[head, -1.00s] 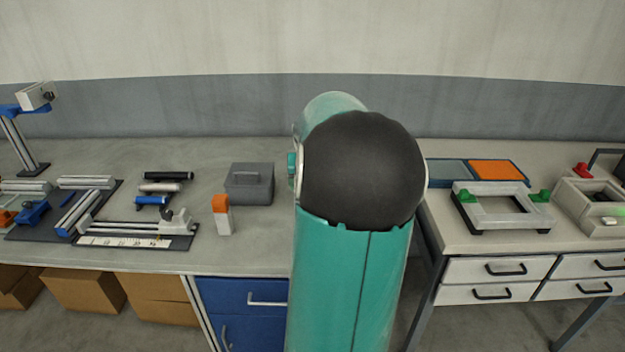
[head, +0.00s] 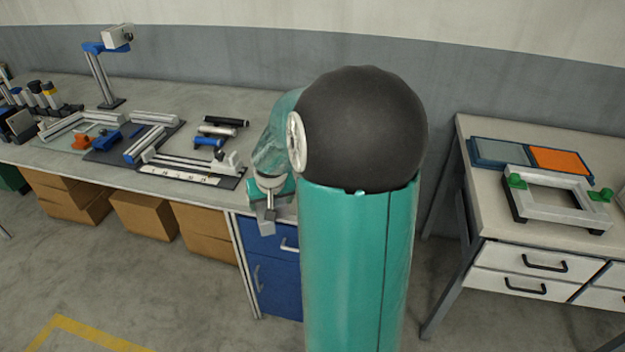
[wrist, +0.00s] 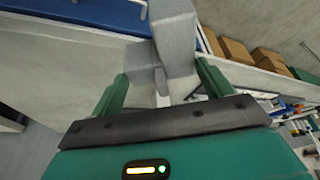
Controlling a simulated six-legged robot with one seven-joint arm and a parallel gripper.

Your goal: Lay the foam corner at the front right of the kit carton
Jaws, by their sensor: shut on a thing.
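My gripper (wrist: 163,78) is shut on a grey foam corner (wrist: 174,42), a blocky angled piece that sticks out beyond the green fingers in the wrist view. In the head view my gripper (head: 268,188) shows small at the left of my arm, in front of the workbench edge and above the blue drawers. A grey piece (head: 269,220) hangs below it there. Several brown cartons (head: 145,220) stand under the bench. I cannot tell whether one of them is the kit carton.
The workbench (head: 65,88) carries rails, cylinders and a lamp-like stand (head: 103,75). A white drawer table (head: 483,205) at the right holds a pale frame (head: 530,208) and a blue tray (head: 500,152). Between them is a gap. The floor (head: 150,290) at front left is open, with yellow marking.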

